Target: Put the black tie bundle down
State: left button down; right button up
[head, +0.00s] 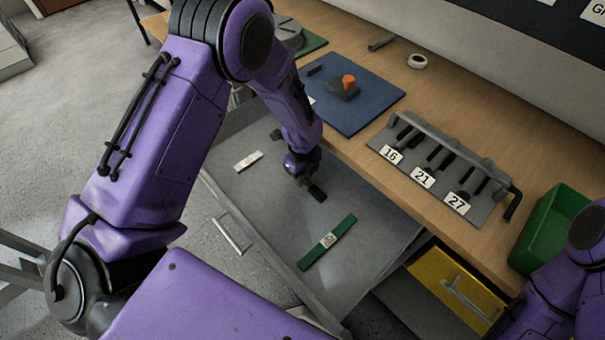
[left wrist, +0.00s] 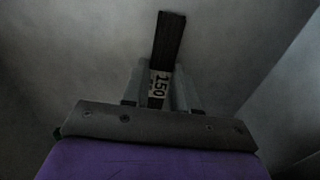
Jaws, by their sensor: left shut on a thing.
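The black tie bundle (left wrist: 168,38) is a dark strip with a white label reading 150 in the left wrist view. My left gripper (left wrist: 162,92) is shut on it around the label, and the strip sticks out beyond the fingers. In the head view my left gripper (head: 302,180) points down over the grey open drawer (head: 365,265), with the bundle's dark end (head: 317,194) showing at its tip. I cannot tell whether the bundle touches the drawer floor. Part of my right arm shows at the lower right, but its gripper is out of view.
A green tie bundle (head: 328,243) and a white one (head: 248,161) lie in the drawer. A yellow drawer (head: 455,284) is at the right. On the bench are a blue mat (head: 375,100), a rack of numbered wrenches (head: 435,165) and a green bin (head: 548,230). Drawer floor between bundles is clear.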

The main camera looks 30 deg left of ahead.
pick_arm(q)
jog(key=shift+s, duration=0.1)
jog(key=c, duration=0.9)
grip_release()
jog(key=shift+f, duration=0.15)
notch_tip(320, 180, up, 12)
jog(key=shift+r, duration=0.25)
